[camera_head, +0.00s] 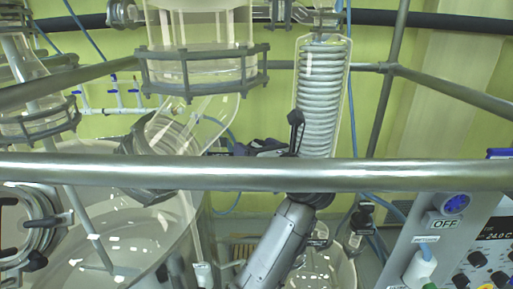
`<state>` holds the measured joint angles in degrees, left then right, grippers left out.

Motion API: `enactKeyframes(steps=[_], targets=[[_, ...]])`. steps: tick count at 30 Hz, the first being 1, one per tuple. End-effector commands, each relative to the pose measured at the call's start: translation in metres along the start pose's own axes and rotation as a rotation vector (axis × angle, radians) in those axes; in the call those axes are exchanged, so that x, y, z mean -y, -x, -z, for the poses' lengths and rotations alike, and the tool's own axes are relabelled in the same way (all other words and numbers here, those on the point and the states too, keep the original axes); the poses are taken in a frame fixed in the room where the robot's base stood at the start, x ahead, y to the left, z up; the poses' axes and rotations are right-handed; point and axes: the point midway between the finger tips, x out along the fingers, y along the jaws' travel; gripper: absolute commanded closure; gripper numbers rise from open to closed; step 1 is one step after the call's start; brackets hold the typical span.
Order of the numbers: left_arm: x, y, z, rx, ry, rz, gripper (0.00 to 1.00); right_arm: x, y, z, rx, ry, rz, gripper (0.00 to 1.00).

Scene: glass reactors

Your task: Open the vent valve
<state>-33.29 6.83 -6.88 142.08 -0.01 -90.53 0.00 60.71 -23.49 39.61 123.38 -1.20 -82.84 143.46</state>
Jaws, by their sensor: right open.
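I cannot tell for sure which fitting is the vent valve. Several small valves with blue handles (113,78) sit on a white pipe at the back left. My right arm rises from the bottom centre to the steel rail. Beyond the rail, the dark end of my right gripper (296,126) shows in front of the lower part of the coiled glass condenser (323,85). It is open, and I see nothing held in it. The rail hides part of the wrist, and I cannot tell whether the fingers touch the glass. My left gripper is not in view.
The steel rail (400,177) crosses the whole view in front. A large glass vessel (120,235) stands below left, under a clamped glass flange (205,72). A control panel (445,245) with an OFF label and knobs is at the lower right. Blue hoses hang behind.

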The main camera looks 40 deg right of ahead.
Motion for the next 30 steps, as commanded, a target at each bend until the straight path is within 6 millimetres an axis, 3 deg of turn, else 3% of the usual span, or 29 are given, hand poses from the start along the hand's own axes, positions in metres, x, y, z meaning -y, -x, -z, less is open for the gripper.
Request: enactKeyframes(steps=[7, 22, 30], targets=[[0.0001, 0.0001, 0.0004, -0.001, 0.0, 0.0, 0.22, 0.0001, -0.0003, 0.0, 0.0, 0.0, 0.0, 0.22], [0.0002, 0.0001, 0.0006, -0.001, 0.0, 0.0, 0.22, 0.0, -0.0001, -0.0001, 0.0, 0.0, 0.0, 0.7], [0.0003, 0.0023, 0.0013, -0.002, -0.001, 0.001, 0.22, 0.0002, -0.0002, -0.0008, 0.0, 0.022, -0.022, 0.71]])
